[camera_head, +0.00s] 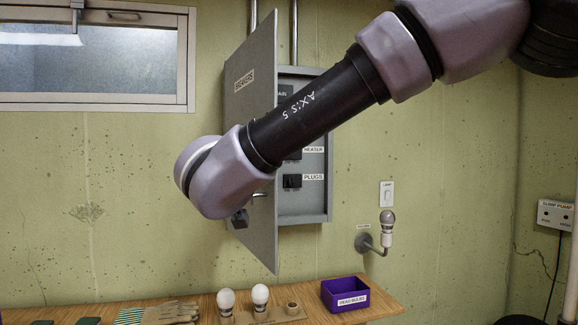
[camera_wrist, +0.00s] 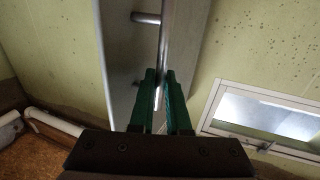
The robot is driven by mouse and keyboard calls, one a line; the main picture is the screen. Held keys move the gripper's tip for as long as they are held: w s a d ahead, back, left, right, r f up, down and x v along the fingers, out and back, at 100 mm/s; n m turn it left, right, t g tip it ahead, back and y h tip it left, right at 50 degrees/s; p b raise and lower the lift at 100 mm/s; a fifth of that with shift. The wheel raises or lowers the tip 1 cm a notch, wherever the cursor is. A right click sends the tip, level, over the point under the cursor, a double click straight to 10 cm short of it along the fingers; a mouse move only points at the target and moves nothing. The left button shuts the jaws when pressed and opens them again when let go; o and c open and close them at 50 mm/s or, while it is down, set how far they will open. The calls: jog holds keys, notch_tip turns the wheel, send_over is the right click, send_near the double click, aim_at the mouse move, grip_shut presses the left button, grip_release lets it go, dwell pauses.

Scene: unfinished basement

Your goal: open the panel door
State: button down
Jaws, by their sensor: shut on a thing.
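The grey panel door (camera_head: 252,95), labelled BREAKERS, stands swung open to the left, roughly edge-on to me. The grey breaker box (camera_head: 317,205) behind it shows switches labelled HEATER and PLUGS; my arm hides part of the inside. In the wrist view the door (camera_wrist: 122,55) carries a metal bar handle (camera_wrist: 165,45) on standoffs. The green fingers of my gripper (camera_wrist: 160,85) are shut on this handle, one on each side. In the head view my arm's wrist mostly hides the gripper and handle, at the door's outer face.
Below the box, a wooden bench (camera_head: 385,298) holds a purple bin (camera_head: 345,293) labelled DEAD BULBS, bulbs (camera_head: 226,299) and gloves (camera_head: 170,312). A wall lamp (camera_head: 386,222) and switch (camera_head: 387,194) are right of the box. A window (camera_head: 110,60) is at left.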

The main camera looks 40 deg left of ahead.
jog(key=s+a+m+t+h, duration=0.1)
jog(key=s+a+m+h, duration=0.1)
jog(key=s+a+h, duration=0.1)
jog(key=shift+s+a+r+t, duration=0.15)
jog(key=shift+s+a+t, duration=0.15)
jog(key=shift+s+a, duration=0.45)
jog(key=shift+s+d, duration=0.15)
jog(key=shift+s, duration=0.05)
jog(key=shift+r, duration=0.1)
jog(key=c, duration=0.9)
grip_release()
jog(key=shift+w, duration=0.1)
